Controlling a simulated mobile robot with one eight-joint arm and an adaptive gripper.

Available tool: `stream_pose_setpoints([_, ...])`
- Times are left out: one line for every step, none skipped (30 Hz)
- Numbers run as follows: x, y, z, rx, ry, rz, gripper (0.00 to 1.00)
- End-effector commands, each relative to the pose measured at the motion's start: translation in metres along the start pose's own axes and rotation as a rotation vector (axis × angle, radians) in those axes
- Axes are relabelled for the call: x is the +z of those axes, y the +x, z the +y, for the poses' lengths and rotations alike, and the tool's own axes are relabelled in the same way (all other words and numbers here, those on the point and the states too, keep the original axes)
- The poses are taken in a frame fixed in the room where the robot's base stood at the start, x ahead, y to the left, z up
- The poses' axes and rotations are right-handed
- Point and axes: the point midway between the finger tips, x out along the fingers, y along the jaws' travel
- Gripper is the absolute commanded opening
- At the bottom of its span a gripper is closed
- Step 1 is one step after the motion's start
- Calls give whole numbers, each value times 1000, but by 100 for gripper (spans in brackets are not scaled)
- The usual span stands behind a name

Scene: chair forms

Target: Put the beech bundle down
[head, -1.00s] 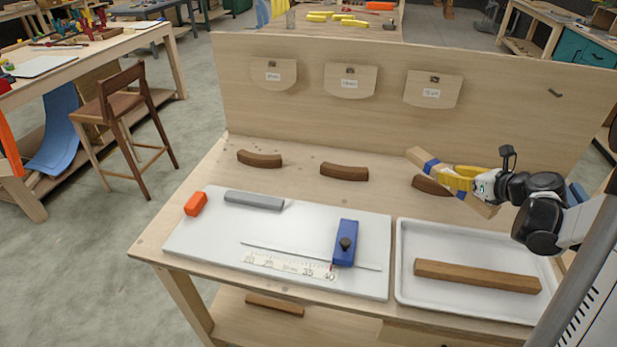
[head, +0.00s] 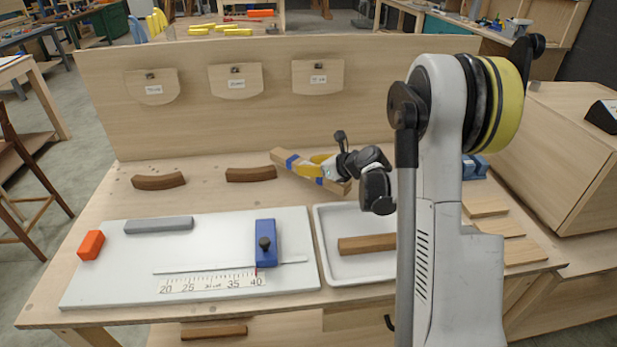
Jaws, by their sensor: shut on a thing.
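The beech bundle (head: 286,157) is a pale wooden piece with blue bands, seen in the head view near the back right of the workbench. My gripper (head: 318,168) has yellow fingers and is shut on the bundle around its middle. The bundle lies slantwise, its left end farther back and its right end nearer the tray. I cannot tell whether it touches the bench top. The gripper's fingers and wrist hide part of it.
Two dark curved wooden pieces (head: 158,181) (head: 251,174) lie left of the bundle. A white board (head: 100,280) with a ruler and blue stop block (head: 265,236) is in front. A white tray (head: 345,277) holds a brown bar (head: 366,244), partly hidden by my arm.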

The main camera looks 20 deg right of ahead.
Motion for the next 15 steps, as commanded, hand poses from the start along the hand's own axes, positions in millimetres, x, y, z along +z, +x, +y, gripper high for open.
stream_pose_setpoints([-10, 5, 0, 0, 0, 0, 0])
stream_pose_setpoints([-15, 8, 0, -1, 0, 0, 0])
stream_pose_setpoints([-21, 11, 0, -1, 0, -1, 0])
stream_pose_setpoints([-25, 13, 0, -1, 0, -1, 0])
stream_pose_setpoints([-28, 14, 0, -1, 0, -1, 0])
stream_pose_setpoints([-30, 15, 0, -1, 0, -1, 0])
stream_pose_setpoints([-30, 15, 0, -1, 0, -1, 0])
stream_pose_setpoints([-30, 15, 0, -1, 0, -1, 0])
stream_pose_setpoints([-29, 14, 0, -1, 0, -1, 0])
stream_pose_setpoints([-28, 14, 0, -1, 0, -1, 0])
stream_pose_setpoints([-28, 14, 0, -1, 0, -1, 0])
stream_pose_setpoints([-28, 14, 0, -1, 0, -1, 0])
stream_pose_setpoints([-28, 14, 0, -1, 0, -1, 0])
stream_pose_setpoints([-29, 15, 0, -1, 0, -1, 0])
stream_pose_setpoints([-30, 15, 0, -1, 0, -1, 0])
